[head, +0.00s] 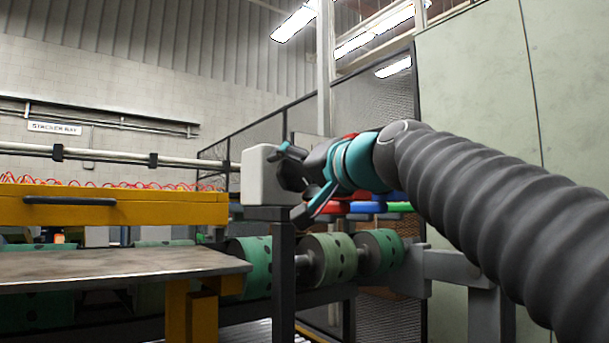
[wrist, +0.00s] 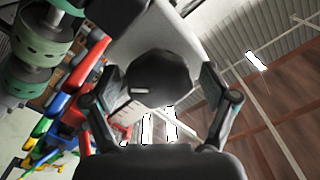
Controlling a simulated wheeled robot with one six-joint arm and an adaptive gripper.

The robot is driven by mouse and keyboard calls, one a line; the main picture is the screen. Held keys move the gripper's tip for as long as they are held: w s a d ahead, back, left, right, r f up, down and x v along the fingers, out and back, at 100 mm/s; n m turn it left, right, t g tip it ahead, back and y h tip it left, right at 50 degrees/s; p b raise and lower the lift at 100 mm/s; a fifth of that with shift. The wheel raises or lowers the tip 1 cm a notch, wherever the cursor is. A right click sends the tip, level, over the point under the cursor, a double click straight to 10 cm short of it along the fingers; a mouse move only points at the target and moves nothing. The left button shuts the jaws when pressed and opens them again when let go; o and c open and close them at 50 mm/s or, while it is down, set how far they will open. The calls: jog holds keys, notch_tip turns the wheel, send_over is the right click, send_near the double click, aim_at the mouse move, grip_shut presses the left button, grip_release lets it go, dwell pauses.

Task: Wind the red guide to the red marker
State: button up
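My gripper (head: 303,178) is at the grey box (head: 262,178) on a dark post. In the wrist view its two fingers (wrist: 160,95) stand either side of a round black knob (wrist: 158,78) with a pale line on its face. Narrow gaps seem to show between the fingertips and knob, so the gripper looks open around it. In the head view the knob (head: 291,173) is partly hidden by the fingers. Red parts (head: 335,207) show behind my gripper, partly covered; they also show in the wrist view (wrist: 88,66). I cannot pick out a red marker.
Blue parts (head: 367,207) and green parts (head: 399,207) sit beside the red ones. Green rollers (head: 330,258) lie below. A metal sheet (head: 120,265) and a yellow beam (head: 110,208) are at left. A mesh fence (head: 375,110) stands behind.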

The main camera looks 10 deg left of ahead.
jog(key=shift+d, duration=0.1)
jog(key=v, duration=1.2)
dwell(0.4)
jog(key=w+d+f+m+g+h, duration=0.1)
jog(key=d+f+h, duration=0.25)
jog(key=f, duration=0.95)
jog(key=w+d+f+g+h, duration=0.1)
jog(key=d+f+g+h, duration=0.2)
jog(key=f, duration=1.1)
jog(key=s+d+f+h, duration=0.2)
jog(key=s+d+f, duration=0.3)
jog(key=f, duration=0.2)
jog(key=s+d+f+g+h+p, duration=0.1)
jog(key=s+d+f+h, duration=0.2)
jog(key=s+d+f, duration=0.2)
jog(key=s+d+f+g+h+p, duration=0.1)
jog(key=s+d+f, duration=0.4)
jog(key=f, duration=0.5)
jog(key=shift+s+d+f+m+h, duration=0.2)
jog(key=shift+f+m+h, duration=0.2)
jog(key=shift+h, duration=0.25)
